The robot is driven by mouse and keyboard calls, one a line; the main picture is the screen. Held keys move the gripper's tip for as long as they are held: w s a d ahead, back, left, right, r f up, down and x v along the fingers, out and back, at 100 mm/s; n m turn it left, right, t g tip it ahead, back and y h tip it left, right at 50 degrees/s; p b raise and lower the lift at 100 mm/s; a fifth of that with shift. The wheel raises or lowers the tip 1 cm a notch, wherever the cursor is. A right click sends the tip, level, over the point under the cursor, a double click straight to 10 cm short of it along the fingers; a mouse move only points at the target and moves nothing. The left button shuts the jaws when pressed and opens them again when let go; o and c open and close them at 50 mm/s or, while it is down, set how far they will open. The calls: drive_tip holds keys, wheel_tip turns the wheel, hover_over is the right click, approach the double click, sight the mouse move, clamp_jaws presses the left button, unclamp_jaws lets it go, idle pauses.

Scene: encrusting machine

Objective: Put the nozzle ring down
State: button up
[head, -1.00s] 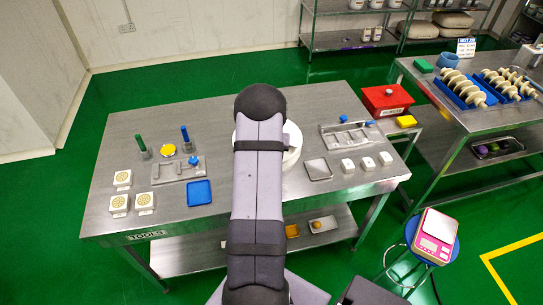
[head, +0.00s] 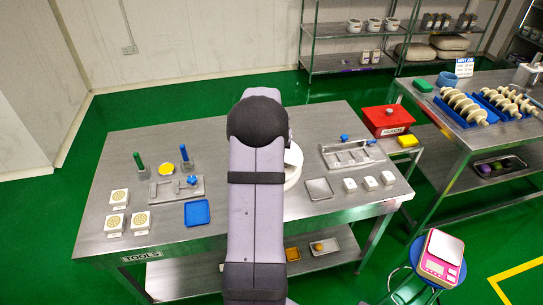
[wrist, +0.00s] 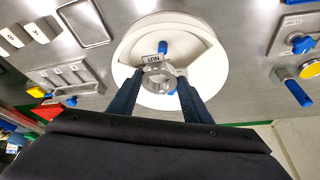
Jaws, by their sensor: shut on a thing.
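My gripper (wrist: 160,82) shows in the wrist view with its two dark fingers on either side of a grey metal nozzle ring (wrist: 152,79). It is shut on the ring. The ring is over a round white plate (wrist: 208,96) on the steel table; I cannot tell whether it touches the plate. A small label reading "NUT" (wrist: 153,58) and a blue peg (wrist: 163,47) show just beyond the ring. In the head view my arm hides the gripper and ring, and only the right edge of the white plate (head: 294,168) shows.
The steel table (head: 150,242) holds a left fixture with a blue knob (head: 192,181), a blue tray (head: 197,213), and a right fixture (head: 350,155). An empty metal tray (head: 319,189) and white blocks (head: 369,183) stand right of the plate. A red box (head: 387,120) stands beyond.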

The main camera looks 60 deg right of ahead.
drive_tip(key=m+g+b, duration=0.2)
drive_tip(key=m+b, duration=0.2)
drive_tip(key=b, duration=0.1)
hover_over(319, 187)
drive_tip(key=a, duration=0.1)
drive_tip(key=shift+a+f+m+h, duration=0.3)
drive_tip(key=shift+f+m, duration=0.1)
drive_tip(key=shift+f, duration=0.2)
drive_tip(key=shift+f+p, duration=1)
drive_tip(key=shift+f, duration=4)
drive_tip(key=shift+f, duration=0.15)
drive_tip(key=o, duration=0.8)
drive_tip(key=shift+o, duration=0.3)
